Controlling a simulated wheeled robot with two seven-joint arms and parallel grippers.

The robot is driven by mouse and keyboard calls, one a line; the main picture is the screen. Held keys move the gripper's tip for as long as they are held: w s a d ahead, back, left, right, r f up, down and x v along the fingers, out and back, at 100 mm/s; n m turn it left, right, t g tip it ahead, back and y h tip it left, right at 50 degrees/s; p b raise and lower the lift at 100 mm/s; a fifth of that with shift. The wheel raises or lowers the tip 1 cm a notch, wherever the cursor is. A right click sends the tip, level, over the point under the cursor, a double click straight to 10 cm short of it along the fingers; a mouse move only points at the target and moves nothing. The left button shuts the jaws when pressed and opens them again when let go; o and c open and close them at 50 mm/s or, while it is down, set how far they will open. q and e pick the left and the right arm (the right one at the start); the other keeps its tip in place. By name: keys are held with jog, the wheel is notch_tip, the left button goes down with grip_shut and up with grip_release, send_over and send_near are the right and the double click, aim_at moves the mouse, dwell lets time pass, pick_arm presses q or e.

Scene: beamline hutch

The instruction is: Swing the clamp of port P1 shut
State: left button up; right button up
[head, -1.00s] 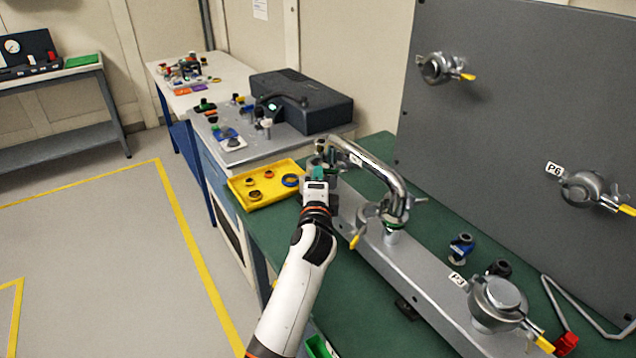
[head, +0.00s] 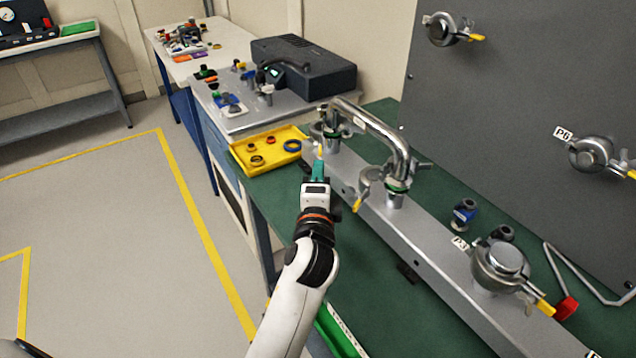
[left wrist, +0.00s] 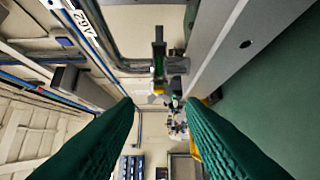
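A shiny bent pipe (head: 372,122) spans two ports on the grey beam (head: 428,245). A far port clamp (head: 331,128) with a yellow tab (head: 320,150) is at its far end, and a nearer clamp (head: 370,183) hangs out beside its near end. No P1 label is readable. My left gripper (head: 319,168) is just in front of the far port, apart from the tab in the picture; contact is unclear. In the left wrist view its teal fingers (left wrist: 161,104) are spread with nothing between them, and the pipe (left wrist: 108,45) runs ahead. My right gripper is out of view.
A yellow tray (head: 262,166) with rings lies left of the far port. A dark panel (head: 500,120) with more ports, including P6 (head: 590,155), rises behind. Loose fittings (head: 464,213) stand on the green bench.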

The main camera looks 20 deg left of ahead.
pick_arm(q)
jog(key=shift+s+d, duration=0.1)
jog(key=shift+s, duration=0.3)
